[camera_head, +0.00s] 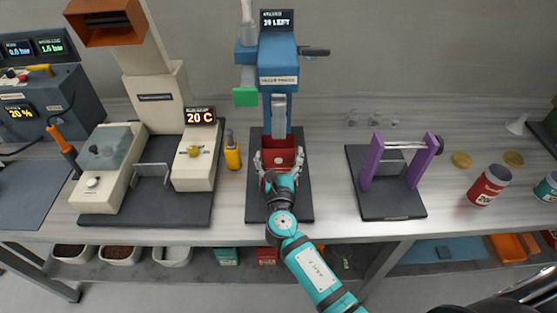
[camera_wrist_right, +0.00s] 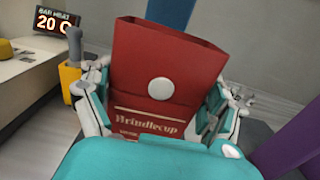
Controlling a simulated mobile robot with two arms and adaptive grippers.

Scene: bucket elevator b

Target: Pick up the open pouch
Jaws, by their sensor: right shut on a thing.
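In the right wrist view the pouch (camera_wrist_right: 165,60) fills the middle. My right gripper (camera_head: 279,162) is shut on the pouch, with a finger on each side of it; it also shows in the right wrist view (camera_wrist_right: 165,112). The pouch's lower part is hidden by the gripper. My left gripper is not in view.
A dark base plate (camera_head: 296,205) lies under the press. The bar heat machine (camera_head: 115,150) is further left. A purple-posted stand (camera_head: 400,165) and a red can (camera_head: 488,185) are on the right.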

